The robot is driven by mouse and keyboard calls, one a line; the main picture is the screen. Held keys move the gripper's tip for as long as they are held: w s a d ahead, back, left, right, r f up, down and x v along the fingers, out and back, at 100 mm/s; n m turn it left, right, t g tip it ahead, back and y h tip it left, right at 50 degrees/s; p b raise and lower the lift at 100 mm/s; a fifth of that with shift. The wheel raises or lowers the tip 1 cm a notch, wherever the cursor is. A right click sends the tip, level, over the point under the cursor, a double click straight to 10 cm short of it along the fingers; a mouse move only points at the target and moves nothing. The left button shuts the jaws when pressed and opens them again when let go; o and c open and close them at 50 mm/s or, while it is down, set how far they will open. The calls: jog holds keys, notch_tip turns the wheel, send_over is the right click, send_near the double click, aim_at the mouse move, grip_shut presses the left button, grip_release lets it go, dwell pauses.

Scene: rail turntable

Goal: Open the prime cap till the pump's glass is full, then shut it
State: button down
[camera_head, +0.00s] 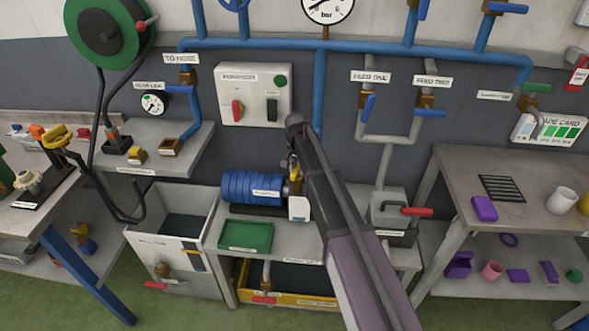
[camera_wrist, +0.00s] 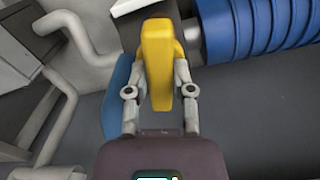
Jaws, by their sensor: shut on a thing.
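A yellow bar-shaped handle (camera_wrist: 157,50), which looks like the prime cap, stands between my fingers in the wrist view. My gripper (camera_wrist: 160,78) is shut on it, one finger against each side. In the head view, my gripper (camera_head: 296,163) is at the right end of the pump, and a bit of yellow shows there. The pump's ribbed blue motor (camera_head: 250,187) lies on the bench; its blue ribs also show in the wrist view (camera_wrist: 260,28). A small white part (camera_head: 299,208) is below my gripper. I cannot make out the glass or its level.
A green tray (camera_head: 245,236) lies in front of the pump. A white switch box (camera_head: 255,94) with a red handle is on the wall behind. Blue pipes (camera_head: 350,47) run above. A grey box with a red lever (camera_head: 415,211) is at the right. My arm hides part of the bench.

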jog(key=shift+w+d+n, duration=0.15)
jog(key=shift+w+n, duration=0.1)
jog(key=shift+n, duration=0.25)
jog(key=shift+c, duration=2.4)
grip_release()
jog(key=shift+s, duration=0.1)
jog(key=shift+r, duration=0.1)
